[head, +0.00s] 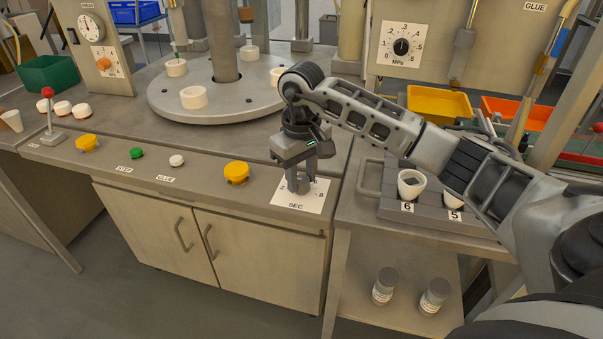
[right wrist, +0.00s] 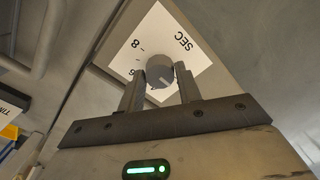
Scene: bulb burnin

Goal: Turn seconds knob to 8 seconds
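The seconds dial is a white plate (head: 312,200) marked SEC on the right end of the console front. In the head view its grey knob is hidden by my right gripper (head: 300,188), which points down over it. The right wrist view shows the round grey knob (right wrist: 160,71) between the two fingers of my right gripper (right wrist: 160,80). The fingers sit close against both sides and appear shut on it. A pale mark shows on the knob's near side, away from the printed 8; other numbers are partly hidden. My left gripper is not in view.
Yellow buttons (head: 237,172), a green button (head: 136,153) and a white button (head: 177,160) line the console to the left. A round turntable (head: 230,110) is behind.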

